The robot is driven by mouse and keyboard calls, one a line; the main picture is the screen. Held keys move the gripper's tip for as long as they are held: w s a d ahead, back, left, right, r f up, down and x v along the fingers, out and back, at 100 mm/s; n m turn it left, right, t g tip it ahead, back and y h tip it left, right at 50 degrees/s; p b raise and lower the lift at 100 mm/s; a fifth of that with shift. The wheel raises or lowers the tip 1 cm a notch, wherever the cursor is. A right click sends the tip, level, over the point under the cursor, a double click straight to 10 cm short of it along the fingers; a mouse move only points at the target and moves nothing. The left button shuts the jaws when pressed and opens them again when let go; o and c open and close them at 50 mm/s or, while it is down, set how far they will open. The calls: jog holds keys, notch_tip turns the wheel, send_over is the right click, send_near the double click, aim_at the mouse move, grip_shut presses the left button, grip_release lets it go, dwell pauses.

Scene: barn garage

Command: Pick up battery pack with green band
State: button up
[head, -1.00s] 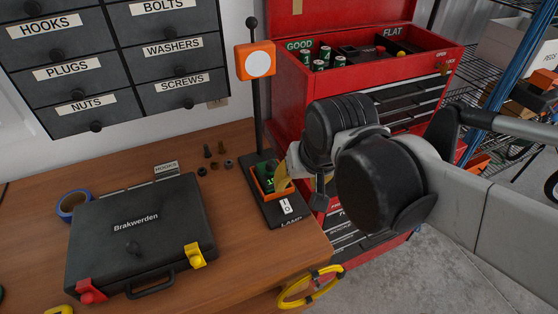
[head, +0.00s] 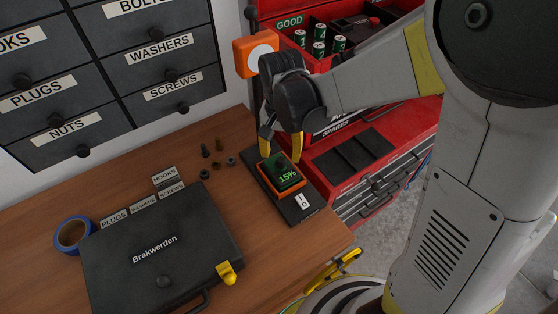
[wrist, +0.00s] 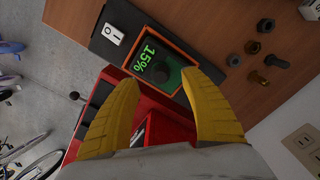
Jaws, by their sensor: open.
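Several dark cylindrical battery packs with green bands (head: 319,48) stand upright in the red toolbox's compartment labelled GOOD. A dark block with a green face reading 15% (head: 285,173) sits in an orange-rimmed holder (head: 268,185) on the black lamp base. My gripper (head: 281,150) has yellow fingers spread apart, above the holder's back edge. In the wrist view, my gripper (wrist: 160,80) is open with nothing between its fingers. I cannot tell whether the fingertips touch the holder.
The lamp base (head: 302,208) has a white switch and an orange lamp head (head: 256,52). Loose bolts and nuts (head: 205,150) lie left of it. A black case (head: 155,240) and blue tape (head: 72,234) are on the bench. The red toolbox (head: 385,150) stands to the right.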

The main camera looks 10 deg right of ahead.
aim_at(281, 159)
notch_tip(281, 159, down, 5)
jog(key=shift+w+f+b, duration=0.1)
jog(key=shift+f+b, duration=0.05)
jog(key=shift+b, duration=0.7)
jog(key=shift+c, duration=0.5)
grip_shut()
